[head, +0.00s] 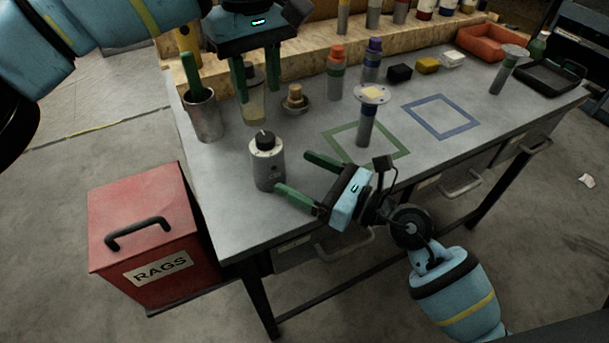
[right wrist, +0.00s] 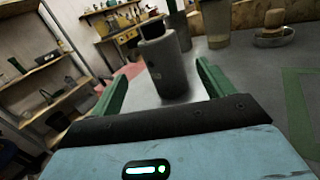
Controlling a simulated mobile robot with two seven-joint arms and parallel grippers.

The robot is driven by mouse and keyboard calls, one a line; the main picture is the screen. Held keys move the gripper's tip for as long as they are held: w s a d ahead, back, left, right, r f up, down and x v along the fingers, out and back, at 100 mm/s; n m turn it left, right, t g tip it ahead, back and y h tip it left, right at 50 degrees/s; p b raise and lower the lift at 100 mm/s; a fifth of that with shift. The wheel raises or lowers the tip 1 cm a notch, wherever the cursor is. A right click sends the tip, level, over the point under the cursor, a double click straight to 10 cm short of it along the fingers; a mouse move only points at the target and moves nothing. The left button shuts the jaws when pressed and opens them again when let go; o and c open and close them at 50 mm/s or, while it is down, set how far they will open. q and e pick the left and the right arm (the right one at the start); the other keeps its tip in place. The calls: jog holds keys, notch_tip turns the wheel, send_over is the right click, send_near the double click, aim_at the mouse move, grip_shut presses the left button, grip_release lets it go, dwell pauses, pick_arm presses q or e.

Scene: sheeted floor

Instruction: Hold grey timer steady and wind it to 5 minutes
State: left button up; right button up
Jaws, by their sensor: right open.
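The grey timer (head: 267,172), a cylinder with a white dial face and a black knob on top, stands upright near the table's front left. It also shows in the right wrist view (right wrist: 166,68), ahead of and between the fingers. The dial reading is too small to tell. My right gripper (head: 294,174) is open, low over the table, with its green fingers pointing at the timer from the right. My left gripper (head: 256,92) hangs above and behind the timer, green fingers pointing down and apart. It is not touching the timer.
Behind the timer stand a metal cup (head: 204,118) with a green-handled tool, a small dish (head: 295,106) and a clear cup (head: 254,110). A round-topped post (head: 367,125) stands by the green square outline. A red RAGS bin (head: 145,230) is left of the table.

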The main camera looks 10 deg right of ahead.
aim_at(268, 162)
jog(key=shift+w+f+n, duration=0.25)
jog(key=shift+f+n, duration=0.35)
jog(key=shift+x, duration=3.95)
jog(key=shift+f, duration=0.15)
jog(key=shift+c, duration=0.2)
